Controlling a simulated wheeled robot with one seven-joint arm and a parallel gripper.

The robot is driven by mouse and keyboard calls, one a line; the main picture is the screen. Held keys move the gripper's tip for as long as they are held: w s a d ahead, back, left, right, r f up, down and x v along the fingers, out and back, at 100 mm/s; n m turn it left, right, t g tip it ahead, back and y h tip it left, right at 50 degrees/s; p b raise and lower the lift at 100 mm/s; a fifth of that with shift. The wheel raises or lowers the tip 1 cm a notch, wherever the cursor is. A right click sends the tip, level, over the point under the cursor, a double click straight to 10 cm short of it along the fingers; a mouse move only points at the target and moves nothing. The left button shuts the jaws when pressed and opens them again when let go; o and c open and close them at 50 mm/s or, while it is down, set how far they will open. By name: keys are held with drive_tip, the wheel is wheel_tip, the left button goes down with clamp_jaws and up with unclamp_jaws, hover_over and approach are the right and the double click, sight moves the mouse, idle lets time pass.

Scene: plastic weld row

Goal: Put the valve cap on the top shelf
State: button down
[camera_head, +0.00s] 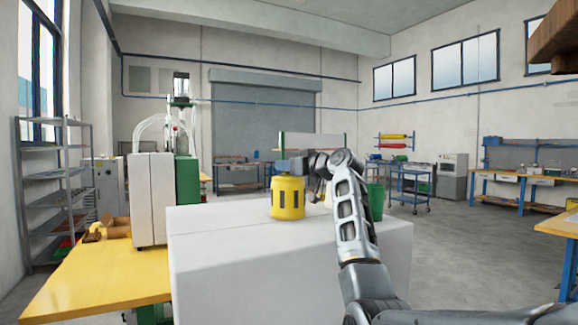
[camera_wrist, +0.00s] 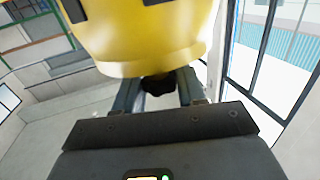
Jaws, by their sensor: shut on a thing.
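The yellow valve cap (camera_head: 287,199) is a short cylinder with dark slots in its side. My gripper (camera_head: 291,170) is shut on its upper end, and the cap hangs upright below the fingers. In the head view it shows in front of a white block-like surface; whether it touches that surface I cannot tell. In the wrist view the cap (camera_wrist: 140,35) fills the top middle, just past my gripper's fingers (camera_wrist: 158,88). A grey metal rack with several shelves stands at the far left, its top shelf (camera_head: 50,122) near the window.
The large white surface (camera_head: 215,235) fills the middle. A yellow-topped table (camera_head: 85,285) with a white and green machine (camera_head: 155,195) is at left. A green bin (camera_head: 375,200) stands behind my arm. A blue cart (camera_head: 410,185) and open floor lie to the right.

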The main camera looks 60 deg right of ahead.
drive_tip(key=shift+f, duration=0.15)
drive_tip(key=c, duration=0.7)
unclamp_jaws()
drive_tip(key=shift+o, duration=0.2)
